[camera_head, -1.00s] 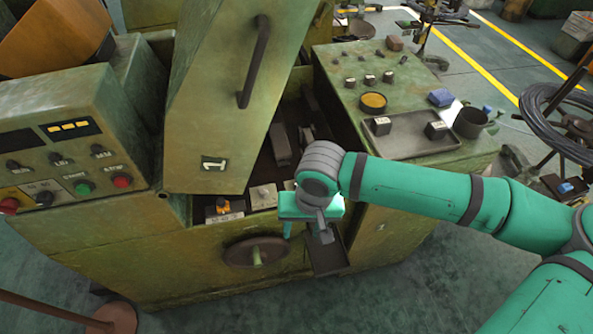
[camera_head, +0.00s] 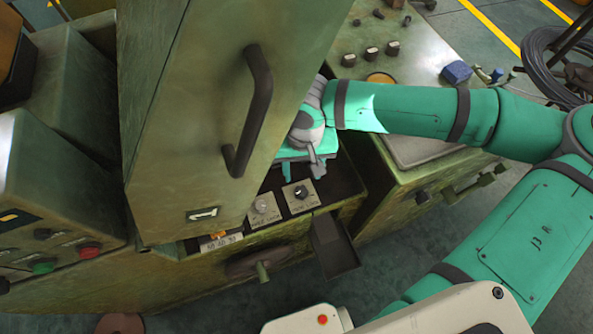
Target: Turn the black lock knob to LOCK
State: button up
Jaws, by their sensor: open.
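My gripper (camera_head: 302,173) is open and empty, just beyond the black knob in the picture, fingers pointing down. A gap shows between the fingers and the knob; their exact height above the ledge is hard to tell. The upright machine cover partly hides my wrist.
The tall green cover (camera_head: 220,100) with a black handle (camera_head: 252,115) stands close on the left. A handwheel (camera_head: 256,264) and a dark open chute (camera_head: 333,246) are at the front below. A control panel (camera_head: 60,255) with buttons is at left.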

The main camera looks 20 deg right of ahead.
aim_at(301, 190)
notch_tip(301, 190, down, 11)
jog(key=shift+w+r, duration=0.15)
dwell(0.4)
jog(key=shift+c, duration=0.2)
jog(key=c, duration=1)
